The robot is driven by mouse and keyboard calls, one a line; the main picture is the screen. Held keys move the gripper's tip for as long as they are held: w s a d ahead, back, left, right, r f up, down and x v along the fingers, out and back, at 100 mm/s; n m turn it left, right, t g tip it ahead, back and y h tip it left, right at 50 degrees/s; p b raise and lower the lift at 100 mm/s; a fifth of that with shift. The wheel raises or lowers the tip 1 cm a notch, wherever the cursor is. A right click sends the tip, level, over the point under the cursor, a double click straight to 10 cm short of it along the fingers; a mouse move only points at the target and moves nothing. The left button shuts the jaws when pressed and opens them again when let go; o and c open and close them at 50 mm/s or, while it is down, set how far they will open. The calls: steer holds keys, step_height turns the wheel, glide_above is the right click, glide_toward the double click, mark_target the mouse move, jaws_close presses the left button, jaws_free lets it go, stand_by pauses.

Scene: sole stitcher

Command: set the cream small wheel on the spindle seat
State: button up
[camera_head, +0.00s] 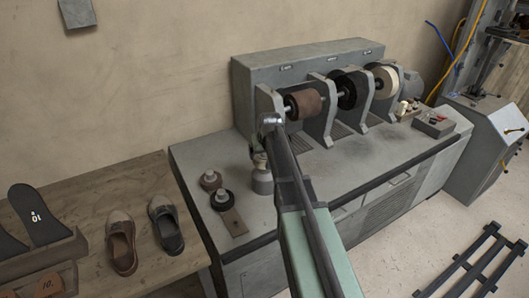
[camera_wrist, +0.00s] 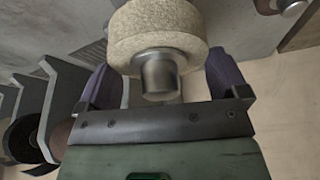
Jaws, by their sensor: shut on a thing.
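The cream small wheel (camera_wrist: 158,30) fills the top middle of the wrist view, with its grey metal hub (camera_wrist: 159,78) facing the camera. My gripper (camera_wrist: 163,62) is shut on it, with a purple finger on each side.
A board (camera_head: 235,223) with a brown wheel (camera_head: 210,180) and a black wheel (camera_head: 222,199) lies left of the pedestal. Large brown (camera_head: 304,104), black and cream wheels sit between grey brackets behind. Shoes (camera_head: 121,243) stand on a wooden table at left. The right bench top is mostly clear.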

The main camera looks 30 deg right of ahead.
steer(key=shift+f+b, duration=1.25)
steer(key=shift+f, duration=0.05)
steer(key=o, duration=0.7)
steer(key=shift+r, duration=0.1)
steer(key=p+v, duration=1)
steer(key=v, duration=0.1)
steer(key=shift+w, duration=0.15)
